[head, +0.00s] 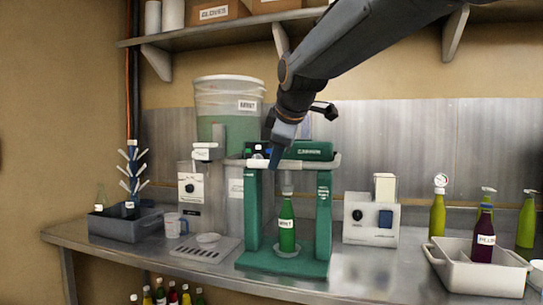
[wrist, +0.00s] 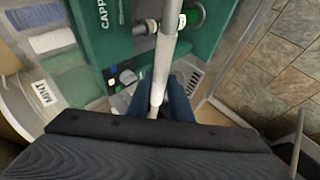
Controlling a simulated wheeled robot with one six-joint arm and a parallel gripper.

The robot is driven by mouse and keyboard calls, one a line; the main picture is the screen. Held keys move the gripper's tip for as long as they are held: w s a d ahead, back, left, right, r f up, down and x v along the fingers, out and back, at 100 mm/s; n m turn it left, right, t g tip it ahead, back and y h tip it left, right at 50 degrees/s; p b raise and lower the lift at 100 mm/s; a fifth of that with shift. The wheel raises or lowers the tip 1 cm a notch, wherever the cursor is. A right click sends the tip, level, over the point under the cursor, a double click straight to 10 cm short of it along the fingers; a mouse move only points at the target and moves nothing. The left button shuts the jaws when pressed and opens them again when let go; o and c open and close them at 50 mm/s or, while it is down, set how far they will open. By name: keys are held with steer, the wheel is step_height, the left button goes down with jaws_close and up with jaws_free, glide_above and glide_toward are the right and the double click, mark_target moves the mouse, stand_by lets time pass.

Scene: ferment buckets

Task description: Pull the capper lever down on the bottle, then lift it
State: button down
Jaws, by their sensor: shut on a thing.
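The green bench capper (head: 324,215) stands on the steel counter, with its pale lever bar (head: 312,163) level across the front near the top. A green bottle (head: 287,235) with a white label stands upright on the capper's base, under the pale capping head (head: 287,188). My gripper (head: 274,160) is shut on the lever bar, left of its middle. In the wrist view the lever (wrist: 161,75) runs up between the blue fingers (wrist: 158,103).
A bucket of green liquid (head: 229,100) stands behind left, with a drip tray (head: 207,249) in front. A grey bin (head: 125,222) is at far left. A white control box (head: 371,219) is right of the capper; a pale tub (head: 478,270) and bottles stand farther right.

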steer(key=shift+s+f+g, duration=0.2)
steer(key=shift+f+g, duration=0.1)
steer(key=shift+f, duration=1.45)
steer(key=c, duration=1.6)
jaws_free()
steer(key=shift+a, duration=0.2)
steer(key=shift+d+r, duration=0.1)
steer(key=v, duration=0.8)
steer(key=shift+r+b, duration=0.15)
steer(key=shift+b, duration=0.25)
steer(key=shift+w, duration=0.1)
